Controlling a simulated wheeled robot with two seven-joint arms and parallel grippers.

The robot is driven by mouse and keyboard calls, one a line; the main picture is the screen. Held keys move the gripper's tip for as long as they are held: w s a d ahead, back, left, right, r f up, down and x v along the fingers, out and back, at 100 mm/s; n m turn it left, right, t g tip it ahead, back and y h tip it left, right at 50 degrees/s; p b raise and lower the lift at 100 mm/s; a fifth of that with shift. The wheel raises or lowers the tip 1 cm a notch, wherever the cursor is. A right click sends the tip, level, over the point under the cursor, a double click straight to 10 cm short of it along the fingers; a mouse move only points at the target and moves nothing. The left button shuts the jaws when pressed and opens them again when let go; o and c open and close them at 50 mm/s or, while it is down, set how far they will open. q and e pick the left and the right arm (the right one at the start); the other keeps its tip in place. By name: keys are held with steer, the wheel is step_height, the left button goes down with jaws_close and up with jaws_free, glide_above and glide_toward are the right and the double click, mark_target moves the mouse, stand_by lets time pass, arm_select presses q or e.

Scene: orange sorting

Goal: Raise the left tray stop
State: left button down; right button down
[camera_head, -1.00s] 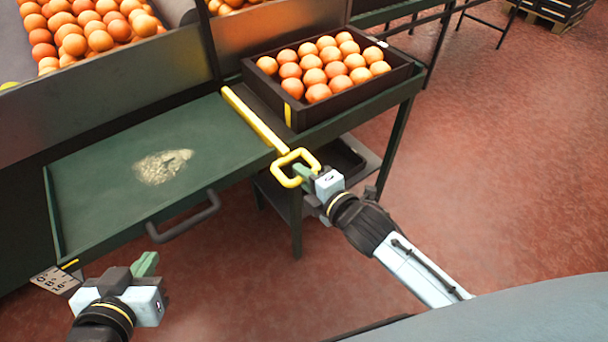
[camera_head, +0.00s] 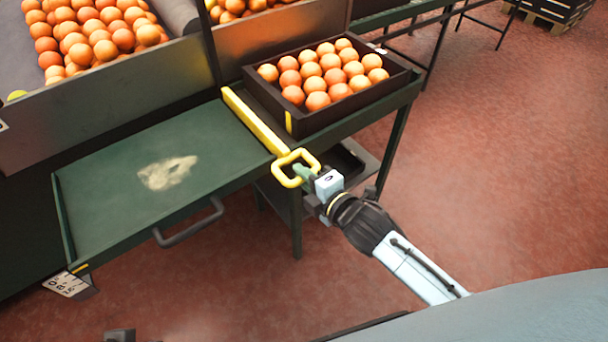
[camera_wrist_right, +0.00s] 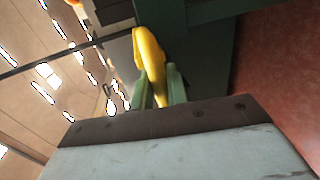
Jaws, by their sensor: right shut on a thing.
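The yellow tray stop (camera_head: 255,122) is a bar between the green tray (camera_head: 110,215) and the dark orange crate. Its near end carries a square yellow loop handle (camera_head: 278,178), past the table's front edge. My right gripper (camera_head: 301,171) is shut on this loop. In the right wrist view the yellow handle (camera_wrist_right: 149,55) stands between the two green fingers (camera_wrist_right: 157,88). Of my left arm only a dark sliver (camera_head: 120,335) shows at the bottom edge of the head view; its fingers are out of the picture.
The dark crate (camera_head: 345,110) with several oranges stands right of the stop. The green tray holds a pale patch and has a grey front handle (camera_head: 188,224). A metal-walled bin (camera_head: 110,107) of oranges is behind. Red floor is open at right.

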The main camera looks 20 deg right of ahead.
steer(key=c, duration=1.4)
jaws_free()
steer(key=shift+r, duration=0.45)
steer(key=shift+f, duration=0.15)
